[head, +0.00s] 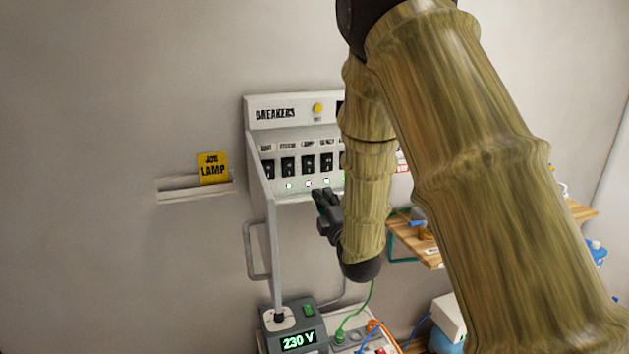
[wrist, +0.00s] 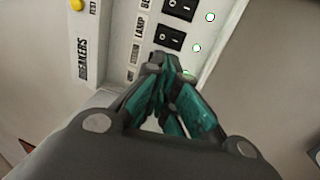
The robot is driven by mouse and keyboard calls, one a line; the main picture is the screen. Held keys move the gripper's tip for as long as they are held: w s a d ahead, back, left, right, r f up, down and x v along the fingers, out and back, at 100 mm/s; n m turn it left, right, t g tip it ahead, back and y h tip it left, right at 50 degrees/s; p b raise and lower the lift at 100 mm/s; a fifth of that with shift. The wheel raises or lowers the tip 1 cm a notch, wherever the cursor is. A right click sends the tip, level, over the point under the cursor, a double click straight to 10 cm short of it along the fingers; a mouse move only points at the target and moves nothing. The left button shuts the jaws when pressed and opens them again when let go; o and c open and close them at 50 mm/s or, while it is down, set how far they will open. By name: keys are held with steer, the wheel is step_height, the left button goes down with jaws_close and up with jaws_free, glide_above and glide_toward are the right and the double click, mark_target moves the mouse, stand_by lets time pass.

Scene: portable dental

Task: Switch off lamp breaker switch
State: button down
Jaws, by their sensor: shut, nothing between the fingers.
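The grey breaker panel (head: 259,118) is on the wall in the head view, with a row of black rocker switches. The lamp breaker switch (head: 308,164) sits under the LAMP label, with a small indicator light below it. In the wrist view the lamp switch (wrist: 171,38) is beside the sideways LAMP label (wrist: 138,27). My gripper (head: 322,197) is shut and empty, just below and in front of the switch row. In the wrist view its fingertips (wrist: 164,62) are close below the lamp switch, covering the neighbouring switch. Contact cannot be told.
A yellow button (head: 318,108) is on the panel top. A yellow JOB LAMP card (head: 212,168) stands on a wall ledge (head: 178,193). A 230 V unit (head: 297,341) and cables are below. A wooden shelf (head: 432,259) is at right. My arm hides the panel's right part.

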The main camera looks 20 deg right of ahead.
steer(key=p, duration=0.4)
glide_toward(305, 163)
steer(key=x, duration=0.5)
steer(key=shift+r, duration=0.15)
steer(key=shift+f+p+x, duration=0.2)
steer(key=shift+p+x, duration=0.3)
steer(key=shift+x, duration=0.5)
